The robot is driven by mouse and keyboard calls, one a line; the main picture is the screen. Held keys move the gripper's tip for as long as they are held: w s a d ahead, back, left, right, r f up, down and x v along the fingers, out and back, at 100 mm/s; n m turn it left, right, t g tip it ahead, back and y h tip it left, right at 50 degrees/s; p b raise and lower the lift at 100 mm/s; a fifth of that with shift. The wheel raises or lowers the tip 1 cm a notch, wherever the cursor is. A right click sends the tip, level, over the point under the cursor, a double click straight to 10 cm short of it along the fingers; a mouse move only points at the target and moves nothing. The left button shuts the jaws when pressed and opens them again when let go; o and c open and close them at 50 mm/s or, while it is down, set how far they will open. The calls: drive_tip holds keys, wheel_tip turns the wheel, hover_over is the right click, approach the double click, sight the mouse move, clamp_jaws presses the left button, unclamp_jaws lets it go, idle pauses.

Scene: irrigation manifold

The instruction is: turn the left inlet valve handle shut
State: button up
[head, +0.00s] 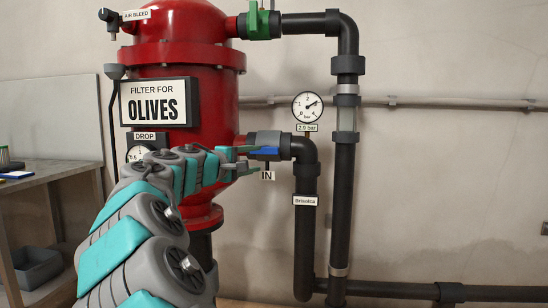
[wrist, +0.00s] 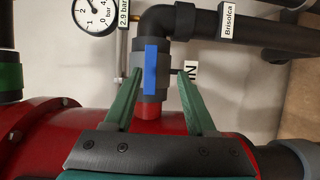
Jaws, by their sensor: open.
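The blue valve handle (head: 266,151) sits on the grey inlet valve body (head: 268,138) beside the red filter tank, above the "IN" tag (head: 267,176). In the wrist view the handle (wrist: 151,68) lies lengthwise along the pipe. My gripper (head: 249,160) is at the valve, reaching in from the left. In the wrist view its two green fingers (wrist: 159,76) are open, one on each side of the handle, with gaps visible between. The head view partly hides the handle behind a finger. I cannot tell how far the fingertips stand from the handle in depth.
The red tank (head: 180,50) carries an "OLIVES" sign (head: 158,102). A black elbow pipe (head: 305,180) and a pressure gauge (head: 307,107) reading about 2.9 bar stand right of the valve. A green-handled valve (head: 258,22) is above. A workbench (head: 45,175) stands at left.

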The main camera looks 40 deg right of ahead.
sight(262, 151)
drive_tip(key=shift+t, duration=0.4)
drive_tip(key=w+d, duration=0.1)
drive_tip(key=d, duration=0.1)
drive_tip(key=w+d, duration=0.2)
drive_tip(key=d, duration=0.1)
drive_tip(key=w+d+r, duration=0.1)
drive_tip(key=d, duration=0.1)
drive_tip(key=shift+w+d, duration=0.15)
drive_tip(key=shift+d, duration=0.1)
clamp_jaws()
